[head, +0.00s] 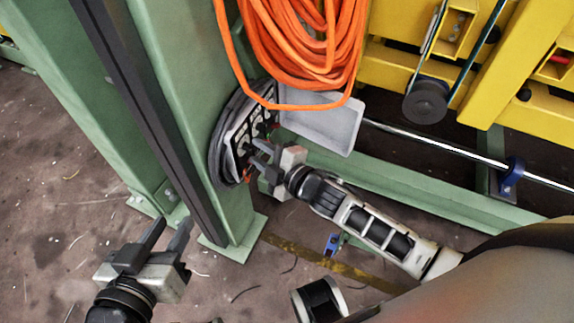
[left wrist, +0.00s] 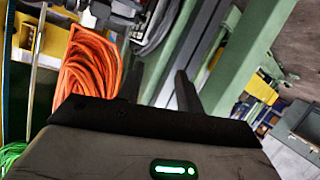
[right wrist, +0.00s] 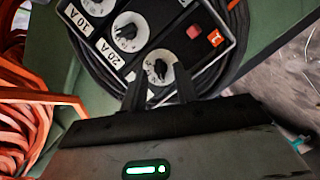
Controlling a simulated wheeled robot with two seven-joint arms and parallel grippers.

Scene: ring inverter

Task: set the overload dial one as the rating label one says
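A dark panel (head: 241,137) with several dials is mounted on the green post. In the right wrist view, one white dial with a black knob (right wrist: 158,70) sits just beyond my right fingertips. A second white dial (right wrist: 128,32) is above it, and part of a third (right wrist: 98,6) is at the top edge. White labels, upside down, read 20 A (right wrist: 108,52) and 10 A (right wrist: 80,19); I cannot tell which is label one. My right gripper (head: 258,156) is open, its fingers either side of the nearest dial; contact is unclear. My left gripper (head: 168,236) is open and empty.
A coiled orange hose (head: 310,45) hangs above the panel. A grey open cover (head: 322,122) sticks out right of it. A red button (right wrist: 194,31) and orange sticker (right wrist: 215,38) are beside the dials. The floor below my left gripper is mostly clear.

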